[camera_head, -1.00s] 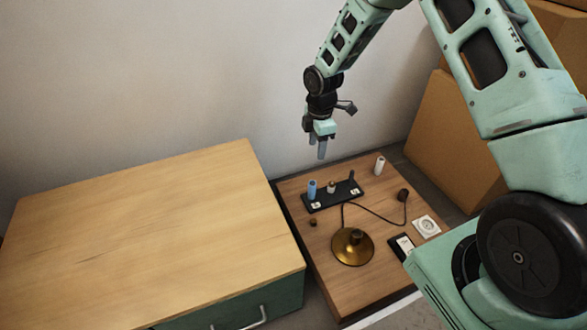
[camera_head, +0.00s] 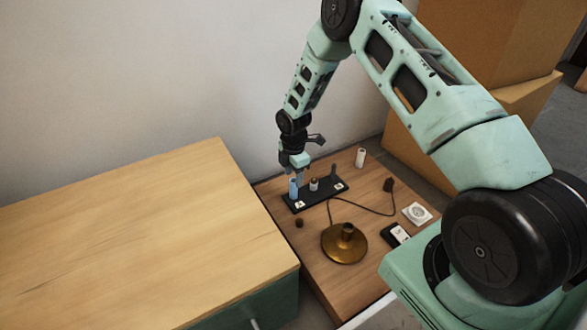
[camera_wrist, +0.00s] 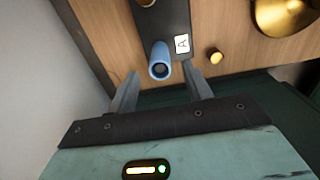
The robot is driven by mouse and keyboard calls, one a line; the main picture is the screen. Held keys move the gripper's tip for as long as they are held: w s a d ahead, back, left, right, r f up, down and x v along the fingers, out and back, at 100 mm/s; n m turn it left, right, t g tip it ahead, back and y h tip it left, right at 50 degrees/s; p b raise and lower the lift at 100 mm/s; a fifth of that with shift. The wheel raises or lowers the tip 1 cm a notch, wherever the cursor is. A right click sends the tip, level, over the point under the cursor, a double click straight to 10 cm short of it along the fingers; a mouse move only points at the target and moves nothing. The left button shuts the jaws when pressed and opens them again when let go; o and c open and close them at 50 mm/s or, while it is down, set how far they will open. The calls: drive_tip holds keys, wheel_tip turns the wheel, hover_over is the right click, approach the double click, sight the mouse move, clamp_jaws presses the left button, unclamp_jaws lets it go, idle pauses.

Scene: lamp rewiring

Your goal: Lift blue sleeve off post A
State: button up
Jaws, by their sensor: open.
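The blue sleeve (camera_head: 293,189) stands upright on the left end of the black post base (camera_head: 315,195). In the wrist view the blue sleeve (camera_wrist: 160,62) shows its open round top, beside the white label "A" (camera_wrist: 182,44). My gripper (camera_head: 297,178) is above and at the sleeve, pointing down. In the wrist view its two fingers (camera_wrist: 160,88) are open, one on each side of the sleeve with gaps. Nothing is held. Post A itself is hidden by the sleeve.
A second post with a light collar (camera_head: 314,184) stands right of the sleeve. A white cylinder (camera_head: 360,158) stands behind. A brass lamp base (camera_head: 344,243) with cord, a small brown knob (camera_head: 299,223), a black device (camera_head: 395,235) and a white socket (camera_head: 417,213) are on the table.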

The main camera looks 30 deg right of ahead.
sight(294, 188)
wheel_tip(294, 188, down, 7)
drive_tip(key=b, duration=0.3)
drive_tip(key=shift+r, duration=0.15)
drive_tip(key=c, duration=1)
drive_tip(key=shift+c, duration=0.2)
drive_tip(key=shift+r, duration=0.15)
wheel_tip(294, 188, up, 10)
drive_tip(key=p, duration=0.9)
